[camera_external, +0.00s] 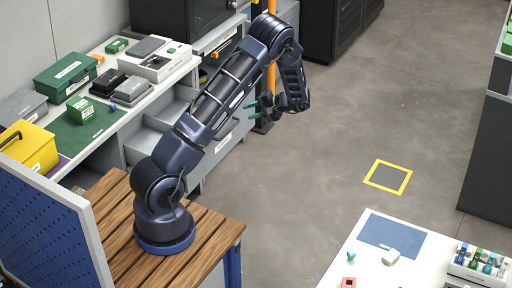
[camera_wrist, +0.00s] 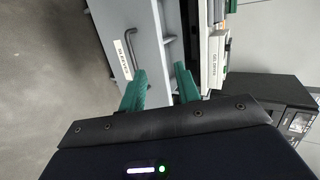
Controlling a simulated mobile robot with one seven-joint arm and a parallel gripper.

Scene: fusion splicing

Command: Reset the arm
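My arm stands on a blue round base on a wooden-slatted table and reaches up and to the right. Its forearm bends down at the top, and my gripper (camera_external: 251,110) hangs over the floor in front of the left workbench. Two teal fingers point left toward the bench. In the wrist view my gripper (camera_wrist: 160,74) shows its two fingers apart with nothing between them. Beyond them are a grey drawer front (camera_wrist: 130,38) with a dark handle and part of the bench, seen sideways.
The left bench holds a green case (camera_external: 68,76), a yellow case (camera_external: 28,148), a small green box (camera_external: 81,110) and dark devices. An orange post (camera_external: 271,78) stands close behind my gripper. A white table (camera_external: 345,262) is at lower right. The middle floor is clear around a yellow-framed square (camera_external: 388,177).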

